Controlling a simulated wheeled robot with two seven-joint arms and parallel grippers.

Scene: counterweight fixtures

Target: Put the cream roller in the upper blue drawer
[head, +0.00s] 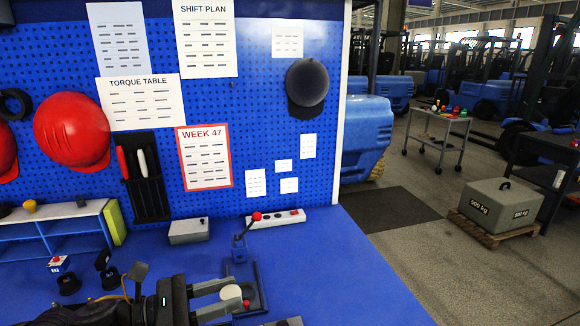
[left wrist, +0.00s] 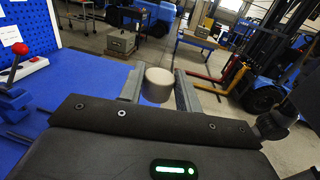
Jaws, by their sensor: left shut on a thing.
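The cream roller (head: 231,293) shows as a pale round end low in the head view. My left gripper (head: 234,297) is shut on it, with one finger on each side. In the left wrist view the roller (left wrist: 157,86) sits between the two fingers of my left gripper (left wrist: 158,92), its rounded top clear of them. Behind it in the head view is a toggle clamp (head: 239,250) with a red-knobbed lever on a dark base. I cannot make out a blue drawer in either view. My right gripper is not in view.
The blue bench top (head: 345,275) is clear to the right. A grey box (head: 188,231) and a white power strip (head: 278,219) stand along the pegboard. A blue open shelf (head: 60,232) stands at the left, with small dark parts in front.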

